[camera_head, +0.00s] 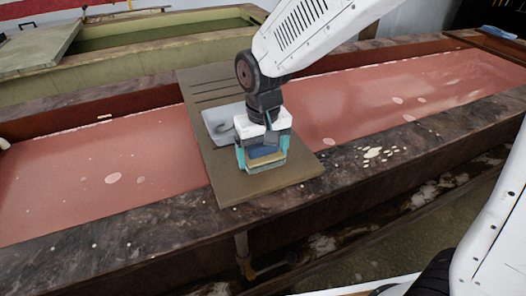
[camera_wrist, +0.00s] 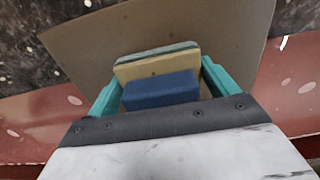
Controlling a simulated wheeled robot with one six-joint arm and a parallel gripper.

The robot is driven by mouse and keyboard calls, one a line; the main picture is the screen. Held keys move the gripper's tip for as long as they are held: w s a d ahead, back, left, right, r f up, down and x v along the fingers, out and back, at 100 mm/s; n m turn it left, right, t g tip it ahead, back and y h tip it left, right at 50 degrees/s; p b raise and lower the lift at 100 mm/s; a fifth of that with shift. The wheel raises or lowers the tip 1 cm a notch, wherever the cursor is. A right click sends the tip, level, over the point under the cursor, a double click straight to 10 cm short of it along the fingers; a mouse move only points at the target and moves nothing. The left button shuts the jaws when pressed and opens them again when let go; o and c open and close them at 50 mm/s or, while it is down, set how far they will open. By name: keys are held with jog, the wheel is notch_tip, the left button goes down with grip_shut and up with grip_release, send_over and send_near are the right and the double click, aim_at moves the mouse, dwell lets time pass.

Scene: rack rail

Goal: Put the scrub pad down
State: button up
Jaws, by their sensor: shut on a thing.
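The scrub pad (camera_wrist: 157,67) appears as a yellow block with a grey-green layer along its far side in the wrist view. It also shows as a yellow band (camera_head: 266,160) low between my fingers in the head view. My gripper (camera_head: 263,160) is shut on it, with a teal finger at each end. A dark blue block (camera_wrist: 160,91) lies between the pad and my palm; I cannot tell if it is part of the pad. The pad is over the brown board (camera_head: 240,188), near its front end. I cannot tell whether it touches the board.
The board spans a long trough of reddish liquid (camera_head: 90,175) with dark stone rims (camera_head: 120,228). A light grey flat object (camera_head: 217,127) lies on the board just left of my gripper, partly hidden. The board's front end (camera_head: 270,185) is bare. A greenish trough (camera_head: 150,45) stands behind.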

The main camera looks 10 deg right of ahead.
jog(key=shift+s+d+f, duration=0.1)
jog(key=shift+s+f, duration=0.15)
jog(key=shift+f, duration=0.4)
jog(key=o, duration=0.9)
jog(key=shift+c, duration=0.2)
jog(key=shift+r, duration=0.1)
jog(key=shift+w+r, duration=0.15)
jog(key=shift+r, duration=0.2)
notch_tip(320, 180, up, 12)
jog(key=shift+w+r, duration=0.1)
jog(key=shift+r, duration=0.15)
